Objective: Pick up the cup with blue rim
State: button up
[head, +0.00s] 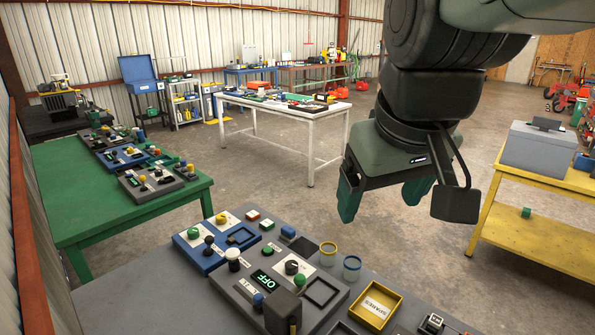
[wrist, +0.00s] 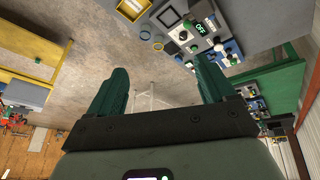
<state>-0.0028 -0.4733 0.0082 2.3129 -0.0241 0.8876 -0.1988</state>
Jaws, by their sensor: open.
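The clear cup with a blue rim (head: 352,269) stands on the grey bench at the right edge, just left of the yellow-framed tray. It also shows small in the wrist view, its rim at the top (wrist: 145,36). A similar clear cup with a yellow rim (head: 328,254) stands right beside it, behind and to its left. My gripper (head: 384,197) is open and empty, with green fingers, high in the air above the cups in the picture. In the wrist view my open gripper (wrist: 160,72) points toward bare floor, with the cups beyond the fingertips.
A yellow SPARES tray (head: 397,297) sits next to the blue-rimmed cup. Grey and blue control panels (head: 225,280) with knobs and buttons fill the bench to the left. A green table (head: 80,215) stands left, a yellow cart (head: 545,240) right. Open floor lies between.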

jog(key=w+d+f+n+g, duration=0.1)
jog(key=w+f+n, duration=0.2)
jog(key=w, duration=0.9)
jog(key=n+g, duration=0.3)
jog(key=n, duration=0.3)
send_over(352, 268)
jog(key=a, duration=0.1)
notch_tip(352, 268, down, 20)
jog(key=f, duration=0.5)
jog(key=w+d+f+n, duration=0.1)
jog(key=f, duration=0.4)
jog(key=f+n, duration=0.1)
jog(key=f, duration=0.4)
jog(key=shift+w+d+f+g, duration=0.1)
jog(key=shift+w+d+g, duration=0.25)
jog(key=shift+w+g, duration=0.05)
jog(key=shift+w+f, duration=0.15)
jog(key=shift+f, duration=1.45)
jog(key=shift+w+f, duration=0.15)
jog(key=shift+f, duration=1.4)
jog(key=shift+c, duration=0.2)
jog(key=c, duration=1)
jog(key=shift+r, duration=0.1)
